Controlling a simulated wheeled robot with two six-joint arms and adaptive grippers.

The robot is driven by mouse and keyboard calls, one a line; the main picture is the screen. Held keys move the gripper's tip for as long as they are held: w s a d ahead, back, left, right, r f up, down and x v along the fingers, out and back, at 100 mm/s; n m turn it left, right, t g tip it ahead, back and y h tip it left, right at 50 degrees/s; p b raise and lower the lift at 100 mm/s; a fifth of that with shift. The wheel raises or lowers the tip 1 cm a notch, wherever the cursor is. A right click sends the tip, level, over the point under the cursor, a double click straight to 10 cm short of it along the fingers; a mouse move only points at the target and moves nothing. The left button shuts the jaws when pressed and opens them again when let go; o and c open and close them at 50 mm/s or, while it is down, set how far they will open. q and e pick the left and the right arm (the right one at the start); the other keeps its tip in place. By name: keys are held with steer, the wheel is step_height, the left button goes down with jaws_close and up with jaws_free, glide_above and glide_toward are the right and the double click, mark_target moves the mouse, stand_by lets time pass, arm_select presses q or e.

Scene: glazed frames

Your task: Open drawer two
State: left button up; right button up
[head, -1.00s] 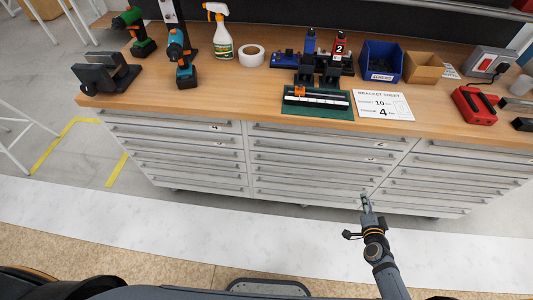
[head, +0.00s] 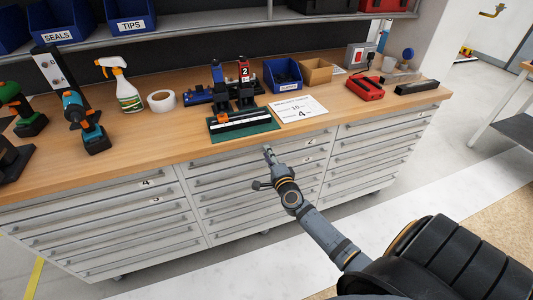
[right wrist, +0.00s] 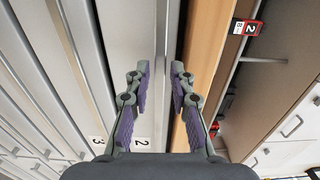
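Drawer two (head: 226,168) is the top drawer of the middle column in the grey cabinet. It looks shut, with a long rail handle across its front. Its "2" label also shows in the right wrist view (right wrist: 143,142), with the "3" label (right wrist: 97,140) of the drawer below beside it. My right gripper (head: 267,152) is in front of drawer two, near the worktop edge. In the right wrist view its purple-padded fingers (right wrist: 160,95) are apart, one on each side of the handle line. I cannot tell whether they touch it. My left gripper is not in view.
The wooden worktop (head: 160,139) overhangs just above the drawers. A green mat (head: 262,128) with a fixture, a paper sheet (head: 300,108), a blue bin (head: 283,75) and a red case (head: 361,88) stand on it. The floor in front of the cabinet is clear.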

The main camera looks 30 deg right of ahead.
steer(key=shift+w+d, duration=0.15)
steer(key=shift+w, duration=0.55)
jaws_close()
